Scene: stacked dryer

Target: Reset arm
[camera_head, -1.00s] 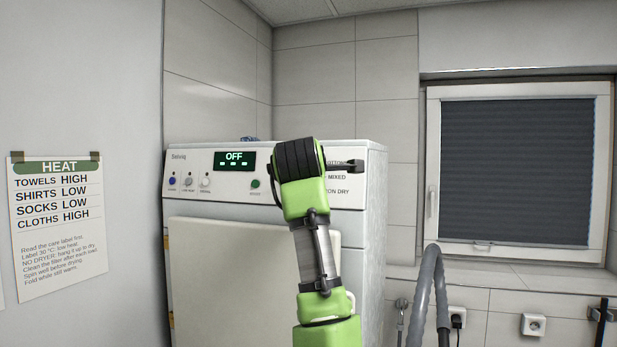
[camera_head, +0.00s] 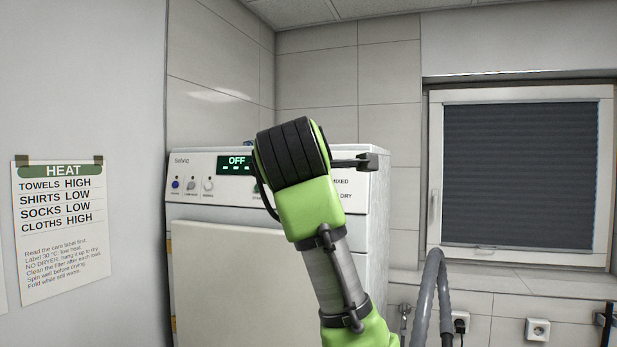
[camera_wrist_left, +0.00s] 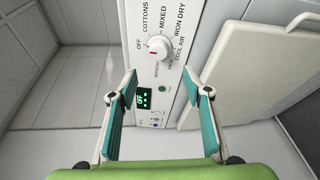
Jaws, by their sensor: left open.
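My left arm (camera_head: 310,205), green with black bands, rises in front of the dryer in the head view and hides part of its control panel. The display (camera_head: 236,164) reads OFF. My right gripper is in neither view.
The white dryer (camera_head: 377,240) stands in the tiled corner, with a pale flat panel (camera_head: 215,275) on its front. A heat notice (camera_head: 62,230) hangs on the left wall. A grey hose (camera_head: 425,295) and a window (camera_head: 515,175) are at the right.

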